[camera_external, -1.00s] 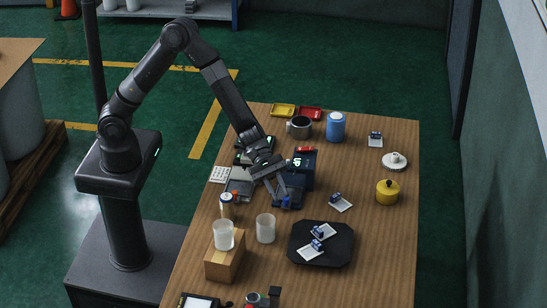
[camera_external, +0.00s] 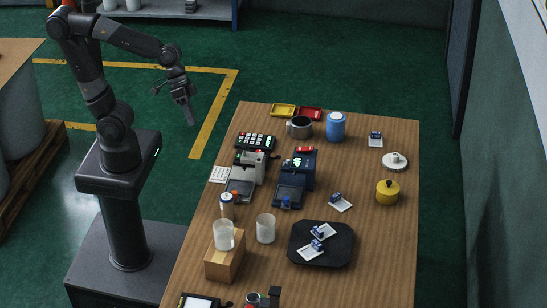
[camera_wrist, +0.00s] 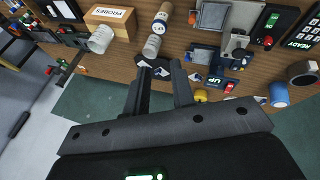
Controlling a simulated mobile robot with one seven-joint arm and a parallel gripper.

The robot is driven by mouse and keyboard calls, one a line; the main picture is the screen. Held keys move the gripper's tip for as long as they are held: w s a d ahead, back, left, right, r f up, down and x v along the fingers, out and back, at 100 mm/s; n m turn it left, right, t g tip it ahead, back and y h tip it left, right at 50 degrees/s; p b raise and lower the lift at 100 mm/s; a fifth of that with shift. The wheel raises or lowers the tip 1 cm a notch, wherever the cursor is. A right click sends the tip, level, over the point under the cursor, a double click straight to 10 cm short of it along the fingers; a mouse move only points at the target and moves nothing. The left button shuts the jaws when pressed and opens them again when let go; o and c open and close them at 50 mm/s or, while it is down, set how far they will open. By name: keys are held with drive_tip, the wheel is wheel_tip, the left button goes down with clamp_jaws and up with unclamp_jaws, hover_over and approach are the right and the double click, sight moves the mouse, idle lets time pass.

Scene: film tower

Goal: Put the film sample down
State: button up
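My gripper (camera_external: 188,118) is high, left of the table and clear of it. In the wrist view its two fingers (camera_wrist: 162,70) stand apart with nothing between them. Film samples, white cards with blue clips, lie on the table: one at the back right (camera_external: 375,138) and one near the middle (camera_external: 340,202). Two more, one upper (camera_external: 323,232) and one lower (camera_external: 311,248), lie on the black tray (camera_external: 340,258). A small blue piece (camera_external: 286,202) sits on the low plate of the navy device (camera_external: 302,170); whether a card is under it is too small to tell.
A grey device (camera_external: 242,180) stands left of the navy one, with a keypad (camera_external: 255,141) behind. A mug (camera_external: 299,127), blue can (camera_external: 336,126), yellow pot (camera_external: 387,192), white knobbed lid (camera_external: 394,161) and frosted cup (camera_external: 265,228) stand around.

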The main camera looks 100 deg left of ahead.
drive_tip(key=s+a+r+m+t+y, duration=0.1)
drive_tip(key=s+a+m+y, duration=0.1)
drive_tip(key=s+a, duration=0.5)
drive_tip(key=shift+s+a+r+m+y, duration=0.2)
drive_tip(key=shift+a+m+y, duration=0.1)
drive_tip(key=shift+y, duration=0.4)
drive_tip(key=shift+o, duration=0.3)
